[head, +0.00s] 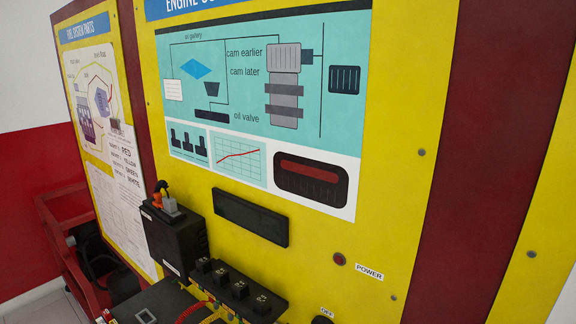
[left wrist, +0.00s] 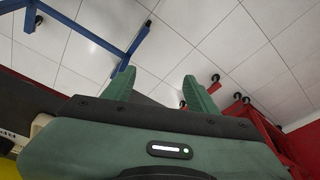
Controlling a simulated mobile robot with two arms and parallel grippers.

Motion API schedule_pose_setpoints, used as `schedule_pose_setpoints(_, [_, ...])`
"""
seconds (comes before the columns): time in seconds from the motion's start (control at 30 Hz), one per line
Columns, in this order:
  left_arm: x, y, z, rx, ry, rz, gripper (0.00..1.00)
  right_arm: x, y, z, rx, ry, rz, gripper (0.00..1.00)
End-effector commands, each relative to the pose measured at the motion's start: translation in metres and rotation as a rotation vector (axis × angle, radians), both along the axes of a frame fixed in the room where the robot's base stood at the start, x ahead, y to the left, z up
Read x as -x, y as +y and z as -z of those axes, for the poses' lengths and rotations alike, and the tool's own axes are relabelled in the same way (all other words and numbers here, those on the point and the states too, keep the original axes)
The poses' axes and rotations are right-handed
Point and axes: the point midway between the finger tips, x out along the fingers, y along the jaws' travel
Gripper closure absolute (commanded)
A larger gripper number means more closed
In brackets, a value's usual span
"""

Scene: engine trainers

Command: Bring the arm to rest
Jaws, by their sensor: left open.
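My left gripper (left wrist: 160,88) shows in the left wrist view with its two green fingers spread apart and nothing between them. Behind the fingers is pale tiled floor. No arm or gripper of mine shows in the head view. The right gripper is not in either view. In the head view a yellow engine trainer panel (head: 400,120) with a teal diagram (head: 235,80) fills most of the picture.
A red frame (head: 70,245) stands at the left. In the left wrist view, a blue frame (left wrist: 85,30) and red frame (left wrist: 262,130) stand on the floor.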

Motion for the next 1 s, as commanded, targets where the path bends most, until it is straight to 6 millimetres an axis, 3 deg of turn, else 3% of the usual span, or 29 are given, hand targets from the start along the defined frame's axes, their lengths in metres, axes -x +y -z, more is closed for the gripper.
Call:
schedule_pose_setpoints(0.03, [0.001,0.000,0.026,0.000,0.012,0.001,0.42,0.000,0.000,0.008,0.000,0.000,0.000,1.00])
schedule_pose_setpoints(0.17, [0.005,-0.001,0.091,-0.002,0.036,0.006,0.42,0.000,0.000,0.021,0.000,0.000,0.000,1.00])
schedule_pose_setpoints(0.27, [0.016,0.000,0.156,-0.004,0.059,0.010,0.42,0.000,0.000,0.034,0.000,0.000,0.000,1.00])
schedule_pose_setpoints(0.4, [0.047,0.004,0.248,-0.008,0.093,0.017,0.42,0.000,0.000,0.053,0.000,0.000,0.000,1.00])
schedule_pose_setpoints(0.6, [0.113,0.015,0.355,-0.014,0.139,0.028,0.42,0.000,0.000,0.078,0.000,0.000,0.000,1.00])
schedule_pose_setpoints(0.7, [0.147,0.021,0.390,-0.016,0.156,0.033,0.42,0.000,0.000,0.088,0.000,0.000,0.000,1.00])
schedule_pose_setpoints(0.8, [0.176,0.027,0.412,-0.019,0.170,0.036,0.42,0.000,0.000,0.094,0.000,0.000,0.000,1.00])
schedule_pose_setpoints(0.9, [0.191,0.030,0.422,-0.020,0.175,0.038,0.42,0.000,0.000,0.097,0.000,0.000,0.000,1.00])
schedule_pose_setpoints(1.0, [0.191,0.030,0.422,-0.020,0.175,0.038,0.42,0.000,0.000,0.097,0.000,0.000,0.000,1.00])
